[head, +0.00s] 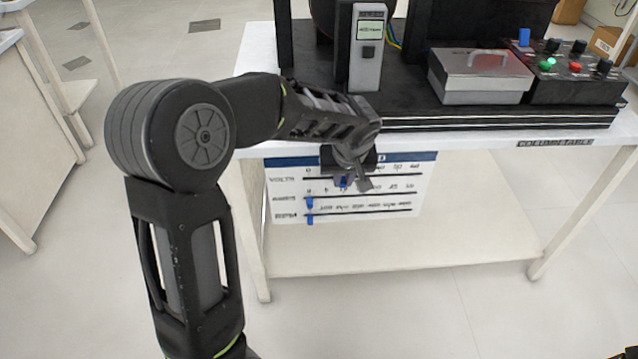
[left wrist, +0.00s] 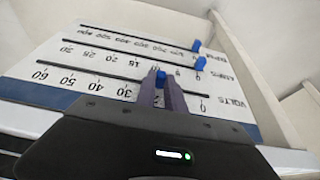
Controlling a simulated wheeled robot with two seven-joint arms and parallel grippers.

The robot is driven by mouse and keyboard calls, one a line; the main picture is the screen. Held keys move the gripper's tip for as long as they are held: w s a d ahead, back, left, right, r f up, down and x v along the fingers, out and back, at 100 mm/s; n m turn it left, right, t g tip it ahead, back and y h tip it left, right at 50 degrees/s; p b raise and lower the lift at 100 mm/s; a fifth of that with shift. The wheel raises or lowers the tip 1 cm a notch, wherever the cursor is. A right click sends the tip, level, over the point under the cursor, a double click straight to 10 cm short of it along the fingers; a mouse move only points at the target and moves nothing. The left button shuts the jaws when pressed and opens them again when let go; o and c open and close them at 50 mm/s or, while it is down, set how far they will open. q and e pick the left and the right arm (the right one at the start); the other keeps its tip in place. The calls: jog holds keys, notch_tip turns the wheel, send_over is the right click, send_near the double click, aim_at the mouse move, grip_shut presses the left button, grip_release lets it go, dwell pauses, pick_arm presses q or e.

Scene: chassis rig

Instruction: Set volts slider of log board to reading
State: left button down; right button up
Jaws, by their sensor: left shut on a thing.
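The white log board (head: 360,212) hangs at the table's front, with a blue top band and three slider rows. The volts slider (head: 343,181) is a blue knob on the top row, also in the left wrist view (left wrist: 161,77). My left gripper (head: 352,180) is shut on this knob, its fingers on either side. The knob stands between the 0 and 30 marks; the fingers hide the numbers beside it. A grey meter (head: 368,70) stands on the table above, with a small lit display (head: 370,30) too small to read surely.
The two lower blue knobs (head: 309,203) (head: 310,219) sit at the left ends of their rows. A grey metal box (head: 480,85) and a black control box (head: 570,85) stand on the table's right. The lower shelf (head: 400,255) is bare.

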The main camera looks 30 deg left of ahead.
pick_arm(q)
jog(key=w+d, duration=0.2)
jog(key=d, duration=0.1)
jog(key=w+d, duration=0.3)
jog(key=d, duration=0.1)
jog(key=w+d, duration=0.3)
jog(key=shift+d, duration=0.35)
jog(key=c, duration=1.4)
grip_release()
jog(key=p, duration=0.1)
send_near(401, 176)
jog(key=shift+s+d+r, duration=0.1)
jog(key=shift+s+r, duration=0.2)
jog(key=shift+s, duration=0.3)
jog(key=shift+s+d+r, duration=0.1)
jog(key=shift+s+r, duration=0.15)
jog(key=shift+s, duration=0.35)
